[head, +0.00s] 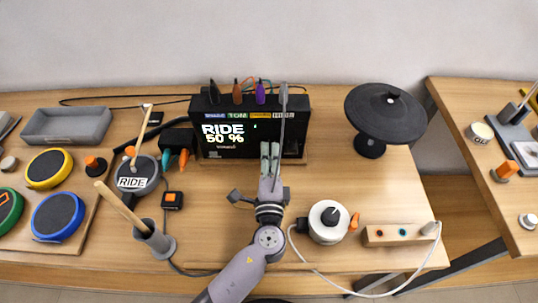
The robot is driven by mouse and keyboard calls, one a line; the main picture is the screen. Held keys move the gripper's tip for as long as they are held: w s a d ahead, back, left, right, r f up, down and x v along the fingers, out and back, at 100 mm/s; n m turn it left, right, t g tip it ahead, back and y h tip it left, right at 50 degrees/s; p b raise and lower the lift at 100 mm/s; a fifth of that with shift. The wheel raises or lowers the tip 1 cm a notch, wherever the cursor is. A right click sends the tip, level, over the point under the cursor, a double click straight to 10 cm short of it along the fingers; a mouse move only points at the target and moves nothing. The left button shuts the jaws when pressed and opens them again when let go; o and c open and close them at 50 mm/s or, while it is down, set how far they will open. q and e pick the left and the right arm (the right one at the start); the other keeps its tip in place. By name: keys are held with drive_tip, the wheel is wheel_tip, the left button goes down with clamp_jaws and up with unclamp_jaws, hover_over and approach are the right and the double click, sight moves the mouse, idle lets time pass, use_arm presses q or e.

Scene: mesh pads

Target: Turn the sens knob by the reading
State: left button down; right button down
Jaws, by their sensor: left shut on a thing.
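A black drum module (208,155) stands at the back middle of the table. Its lit display (223,134) reads "RIDE 50 %", with small smudged text below. My left gripper (270,147) reaches up from the bottom, its fingers close together at the module's front, right of the readout. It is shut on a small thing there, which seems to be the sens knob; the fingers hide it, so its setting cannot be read. A thin grey rod or cable (283,105) runs upright along the fingers. A dark pad labelled "RIDE" (132,182) lies to the left. My right gripper is not in view.
Several coloured plugs (237,92) stand along the module's top. A black cymbal (385,112) is to the right, a white round device (326,231) right of my arm. A stick stands in a grey cup (158,243) at left.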

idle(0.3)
use_arm(q)
drive_tip(key=c, duration=1.4)
unclamp_jaws()
drive_tip(key=shift+o, duration=0.2)
drive_tip(key=s, duration=1.2)
